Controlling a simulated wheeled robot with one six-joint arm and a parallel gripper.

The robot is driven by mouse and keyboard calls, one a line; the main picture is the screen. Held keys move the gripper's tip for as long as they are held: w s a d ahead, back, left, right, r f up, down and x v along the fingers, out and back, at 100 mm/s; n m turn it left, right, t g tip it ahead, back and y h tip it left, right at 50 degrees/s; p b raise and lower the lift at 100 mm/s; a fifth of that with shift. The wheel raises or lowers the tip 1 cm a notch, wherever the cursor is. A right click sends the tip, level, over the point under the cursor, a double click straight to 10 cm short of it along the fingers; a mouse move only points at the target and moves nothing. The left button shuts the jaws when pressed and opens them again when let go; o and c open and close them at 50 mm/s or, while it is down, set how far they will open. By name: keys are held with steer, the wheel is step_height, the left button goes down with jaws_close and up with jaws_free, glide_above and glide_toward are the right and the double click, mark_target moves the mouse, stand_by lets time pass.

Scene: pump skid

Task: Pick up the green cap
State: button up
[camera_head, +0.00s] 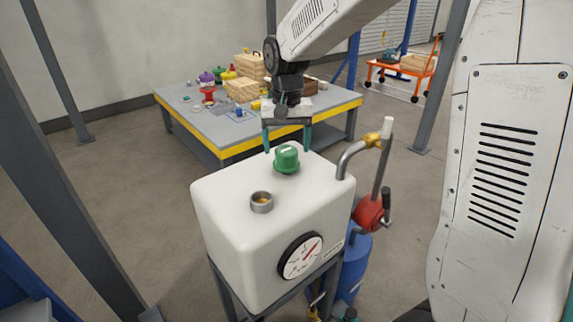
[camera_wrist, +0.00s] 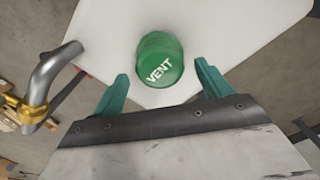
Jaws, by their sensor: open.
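The green cap (camera_head: 286,158) sits on top of the white tank (camera_head: 235,222), towards its back edge. In the wrist view the cap (camera_wrist: 160,60) shows from above with the word VENT on it. My gripper (camera_head: 287,149) is open, its two teal fingers pointing down above and just behind the cap. In the wrist view the fingertips (camera_wrist: 161,70) stand apart to the left and right of the cap's near side, with gaps to it. Nothing is between the fingers' bases.
An open metal neck (camera_head: 262,203) stands on the tank top in front of the cap. A curved pipe with a brass fitting (camera_head: 372,140) rises at the tank's right. A red part (camera_head: 368,212) and a gauge (camera_head: 300,256) are lower. A cluttered table (camera_head: 195,125) stands behind.

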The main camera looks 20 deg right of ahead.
mark_target(287, 149)
steer(key=f, duration=0.5)
steer(key=shift+s, duration=0.2)
steer(key=c, duration=1)
steer(key=shift+c, duration=0.2)
steer(key=shift+r, duration=0.55)
steer(key=r, duration=0.1)
steer(key=s+r, duration=0.1)
steer(key=shift+a+r, duration=0.1)
steer(key=shift+r, duration=0.2)
steer(key=s+a+r, duration=0.1)
steer(key=s, duration=1.4)
steer(key=shift+r, duration=0.15)
steer(key=shift+s, duration=0.1)
